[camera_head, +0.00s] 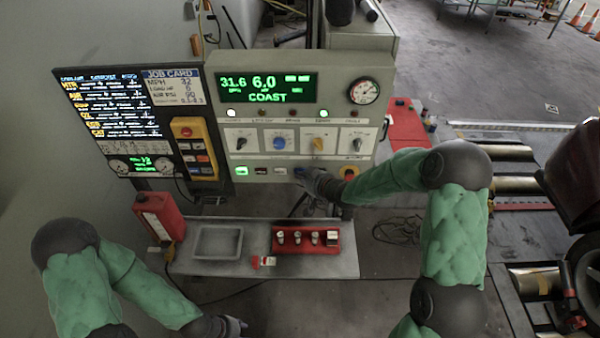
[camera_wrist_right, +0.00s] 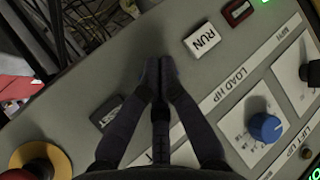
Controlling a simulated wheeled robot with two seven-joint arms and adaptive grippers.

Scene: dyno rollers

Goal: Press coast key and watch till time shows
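The coast key is a dark key (camera_wrist_right: 105,112) with "ST" legible in the right wrist view, partly covered by my finger. My right gripper (camera_wrist_right: 158,68) has its fingertips together, with nothing seen between them. The tips lie between that key and the white RUN key (camera_wrist_right: 202,40); contact with the panel cannot be told. In the head view my right gripper (camera_head: 306,177) is at the key row and hides part of it. The green display (camera_head: 267,88) reads 31.6, 6.0 and COAST; no time is legible. My left gripper (camera_head: 235,326) is low, its fingers unclear.
A red stop button on a yellow base (camera_wrist_right: 38,165) sits beside the coast key. Knobs, including a blue one (camera_head: 279,143), are above the keys. A shelf (camera_head: 340,262) below holds a grey tray (camera_head: 196,243) and a red block (camera_head: 306,248). A red box (camera_head: 158,216) stands left.

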